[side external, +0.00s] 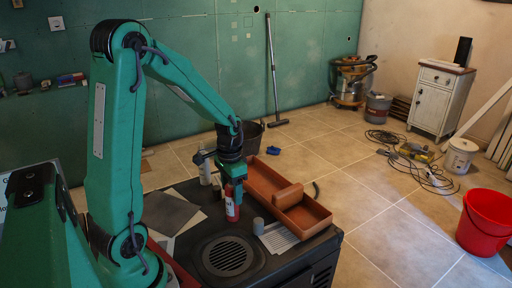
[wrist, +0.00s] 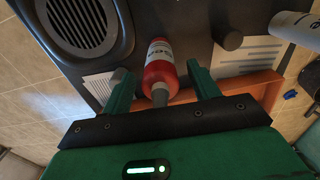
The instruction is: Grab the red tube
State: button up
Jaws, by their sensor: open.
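The red tube (side external: 231,208) stands on the dark worktop, below my gripper (side external: 235,186) in the side view. In the wrist view the red tube (wrist: 160,68) has white lettering and a grey nozzle, and it lies between the two green fingers of my gripper (wrist: 163,88). The fingers are apart, with a gap on each side of the tube. Contact with the tube is not visible.
An orange-brown tray (side external: 322,214) holding a brown cylinder (side external: 288,195) is right of the tube. A pale bottle (side external: 205,168) stands behind. A round grille (side external: 228,256) is in front.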

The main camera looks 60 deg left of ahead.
jog(key=shift+c, duration=0.2)
jog(key=c, duration=1.1)
jog(key=shift+c, duration=0.2)
jog(key=shift+r, duration=0.1)
jog(key=shift+r, duration=0.75)
jog(key=r, duration=0.3)
jog(key=shift+d, duration=0.4)
jog(key=s+d+r, duration=0.1)
jog(key=d+r, duration=0.5)
jog(key=d, duration=0.4)
jog(key=shift+s+d+r, duration=0.15)
jog(key=shift+d+r, duration=0.05)
jog(key=shift+d, duration=0.2)
